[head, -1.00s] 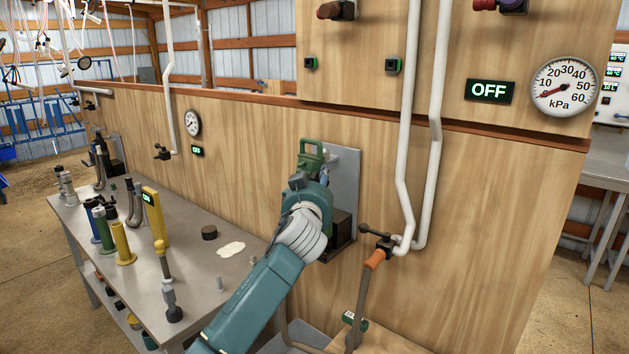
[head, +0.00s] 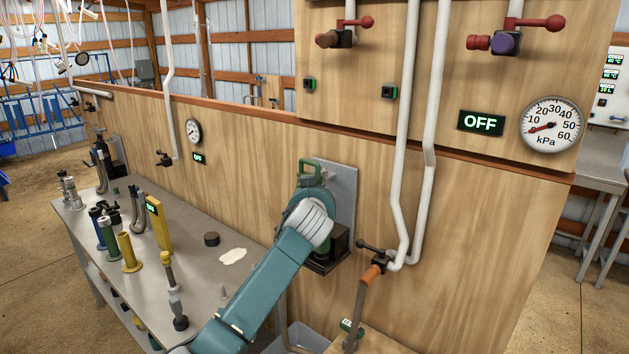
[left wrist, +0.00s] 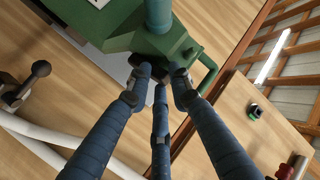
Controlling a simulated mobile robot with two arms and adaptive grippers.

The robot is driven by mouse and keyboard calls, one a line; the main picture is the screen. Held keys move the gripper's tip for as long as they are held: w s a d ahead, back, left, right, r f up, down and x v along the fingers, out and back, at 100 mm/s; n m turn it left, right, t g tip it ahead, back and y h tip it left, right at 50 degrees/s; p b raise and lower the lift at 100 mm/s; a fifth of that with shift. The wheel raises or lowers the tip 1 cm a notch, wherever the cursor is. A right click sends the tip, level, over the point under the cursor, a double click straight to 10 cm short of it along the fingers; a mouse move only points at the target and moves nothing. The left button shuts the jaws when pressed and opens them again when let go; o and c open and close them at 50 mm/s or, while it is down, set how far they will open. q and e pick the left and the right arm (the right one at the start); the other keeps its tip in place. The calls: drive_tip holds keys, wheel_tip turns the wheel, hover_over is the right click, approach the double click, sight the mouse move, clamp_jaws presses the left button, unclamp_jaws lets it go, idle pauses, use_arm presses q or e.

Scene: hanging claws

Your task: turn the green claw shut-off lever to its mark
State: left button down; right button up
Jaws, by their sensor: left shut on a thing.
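The green claw (head: 309,166) hangs on a grey plate on the plywood wall in the head view. Its green body (left wrist: 120,38) fills the top of the left wrist view, with a green loop handle at right. My left arm reaches up to the claw from below, and its wrist covers much of it. My left gripper (left wrist: 164,76) has its three blue fingers closed under the green body, around a small dark part that looks like the shut-off lever. The fingertips hide most of this part, and I cannot make out a mark. My right gripper is not in view.
An OFF display (head: 480,123) and kPa gauge (head: 550,124) are at upper right. A steel bench (head: 190,230) with several cylinders and a pale puddle is at left.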

use_arm(q)
drive_tip(key=shift+w+d+r+m+g, duration=0.3)
drive_tip(key=shift+w+r+m+g, duration=0.1)
drive_tip(key=shift+g, duration=0.5)
drive_tip(key=c, duration=1.6)
unclamp_jaws()
drive_tip(key=v, duration=1.2)
drive_tip(key=shift+d+f, duration=0.1)
drive_tip(key=shift+d, duration=0.1)
drive_tip(key=shift+d, duration=0.1)
